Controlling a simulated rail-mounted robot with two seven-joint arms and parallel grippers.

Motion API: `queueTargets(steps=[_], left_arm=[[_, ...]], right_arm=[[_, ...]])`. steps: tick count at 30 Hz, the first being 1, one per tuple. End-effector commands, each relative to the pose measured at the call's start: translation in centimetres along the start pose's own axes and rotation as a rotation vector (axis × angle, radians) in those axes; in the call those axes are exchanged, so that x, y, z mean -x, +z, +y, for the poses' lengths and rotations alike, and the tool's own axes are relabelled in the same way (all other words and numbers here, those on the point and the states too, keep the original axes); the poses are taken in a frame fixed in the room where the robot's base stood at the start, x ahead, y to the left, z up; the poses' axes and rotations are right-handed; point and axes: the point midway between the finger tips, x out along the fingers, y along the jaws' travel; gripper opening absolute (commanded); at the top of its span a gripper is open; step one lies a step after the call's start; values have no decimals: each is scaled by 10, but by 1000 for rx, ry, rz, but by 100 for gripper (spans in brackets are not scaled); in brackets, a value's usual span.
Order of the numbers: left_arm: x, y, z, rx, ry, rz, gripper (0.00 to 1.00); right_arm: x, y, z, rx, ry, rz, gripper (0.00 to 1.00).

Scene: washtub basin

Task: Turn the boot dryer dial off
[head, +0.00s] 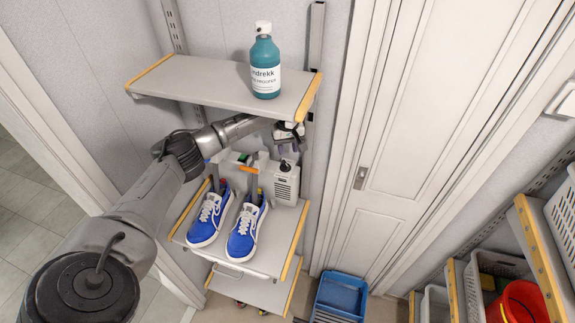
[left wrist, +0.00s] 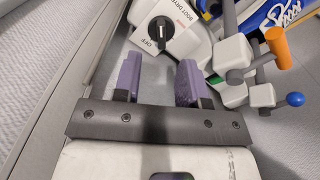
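The boot dryer (head: 286,185) is a light grey unit on the middle shelf, with blue sneakers (head: 243,232) in front of it. Its black dial (left wrist: 161,32) is on a white face printed BOOT DRYER and OFF in the left wrist view. My left gripper (head: 290,148) is by the top of the dryer in the head view. In the left wrist view its two purple fingers (left wrist: 160,74) are apart with nothing between them, and the dial lies just beyond their tips, apart from them. My right gripper is not in view.
A shelf (head: 190,80) with a teal bottle (head: 265,65) is above my left forearm. Dryer posts with coloured tips, one orange (left wrist: 276,41), stand right of the fingers. A blue crate (head: 341,295) is on the floor; baskets (head: 500,262) fill the right-hand shelves.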

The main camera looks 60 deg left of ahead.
Motion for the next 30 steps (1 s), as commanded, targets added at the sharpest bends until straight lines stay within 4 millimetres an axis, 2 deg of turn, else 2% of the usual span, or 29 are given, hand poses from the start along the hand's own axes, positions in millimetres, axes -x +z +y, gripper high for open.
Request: queueTargets(steps=[6, 11, 24, 30], left_arm=[[-6, 2, -1, 183, -1, -2, 38], [-12, 2, -1, 233, -2, -3, 38], [-67, 3, -1, 238, -4, -5, 38], [-80, 3, -1, 236, -3, -5, 38]], right_arm=[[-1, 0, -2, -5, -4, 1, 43], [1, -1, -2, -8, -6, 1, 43], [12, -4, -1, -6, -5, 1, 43], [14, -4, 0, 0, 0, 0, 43]])
